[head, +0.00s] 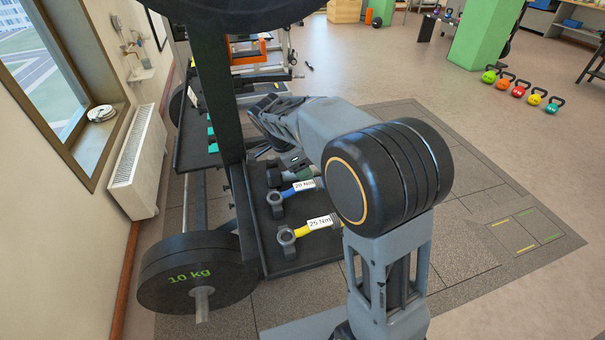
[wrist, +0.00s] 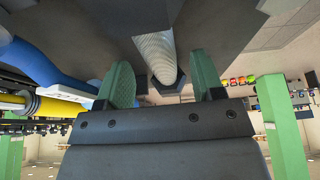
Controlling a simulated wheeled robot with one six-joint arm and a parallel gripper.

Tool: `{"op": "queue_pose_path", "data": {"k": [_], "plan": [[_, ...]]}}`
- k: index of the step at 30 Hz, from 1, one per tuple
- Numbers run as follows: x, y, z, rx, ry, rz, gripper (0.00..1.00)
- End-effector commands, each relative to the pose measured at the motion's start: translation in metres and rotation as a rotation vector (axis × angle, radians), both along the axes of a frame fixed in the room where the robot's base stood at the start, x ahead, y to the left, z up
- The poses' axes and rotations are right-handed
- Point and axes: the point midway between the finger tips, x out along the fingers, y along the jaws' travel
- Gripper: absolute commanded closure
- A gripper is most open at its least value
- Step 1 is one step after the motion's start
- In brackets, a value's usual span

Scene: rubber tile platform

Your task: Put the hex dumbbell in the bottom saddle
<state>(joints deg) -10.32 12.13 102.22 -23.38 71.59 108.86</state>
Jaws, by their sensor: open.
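The hex dumbbell (wrist: 155,50) shows in the wrist view as a silver knurled handle with dark heads. Its handle lies between the green fingertips of my gripper (wrist: 161,70), which is open around it; contact cannot be told. In the head view the dumbbell (head: 273,177) is a small dark shape on the lower rack shelf (head: 300,256), behind the blue-handled tool, partly hidden by my arm. My gripper (head: 294,160) is mostly hidden there too. I cannot make out the bottom saddle clearly.
A blue tool labelled 20 Nm (head: 292,191) and a yellow one labelled 25 Nm (head: 308,228) lie in front of the dumbbell. A dark rack upright (head: 217,95) and a 10 kg plate (head: 190,270) stand at left.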

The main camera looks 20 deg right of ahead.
Motion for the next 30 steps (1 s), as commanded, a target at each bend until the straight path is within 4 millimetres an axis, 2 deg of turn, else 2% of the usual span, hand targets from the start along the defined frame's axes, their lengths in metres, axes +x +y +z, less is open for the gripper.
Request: {"op": "queue_pose_path", "data": {"k": [4,13,30], "plan": [[-0.0001,-0.0049,-0.0123,0.000,0.001,0.000,0.39],[-0.0001,-0.0058,-0.0143,0.001,0.000,0.000,0.39],[-0.0005,-0.0055,-0.0142,0.001,0.001,0.000,0.94]]}}
